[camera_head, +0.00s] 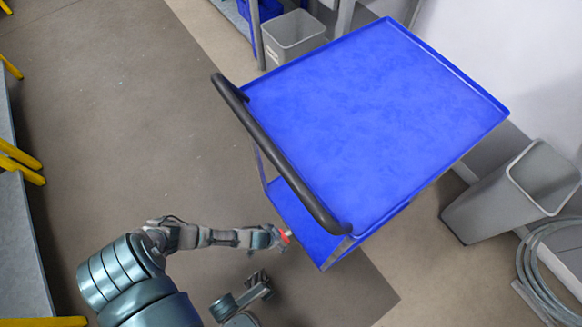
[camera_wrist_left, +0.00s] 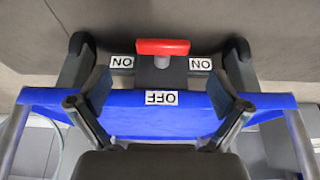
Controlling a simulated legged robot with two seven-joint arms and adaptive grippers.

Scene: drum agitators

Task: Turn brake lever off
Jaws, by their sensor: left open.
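The red brake lever (camera_wrist_left: 163,47) lies crosswise on a grey stem in the left wrist view. An ON label (camera_wrist_left: 122,62) is on its left and another ON label (camera_wrist_left: 200,64) on its right. An upside-down OFF label (camera_wrist_left: 161,97) is below it on the blue surface. My left gripper (camera_wrist_left: 158,48) is open, its fingers spread on both sides of the lever with visible gaps. In the head view the lever shows as a small red spot (camera_head: 286,237) at the tip of my left arm. What looks like my right gripper (camera_head: 259,283) is at the bottom, its jaws unclear.
The lever is on the handle side of a blue cart (camera_head: 375,110) with an empty top tray. Its black push handle (camera_head: 280,155) rises above my left gripper. Grey bins (camera_head: 525,190) stand at right and behind (camera_head: 293,38). The floor at left is clear.

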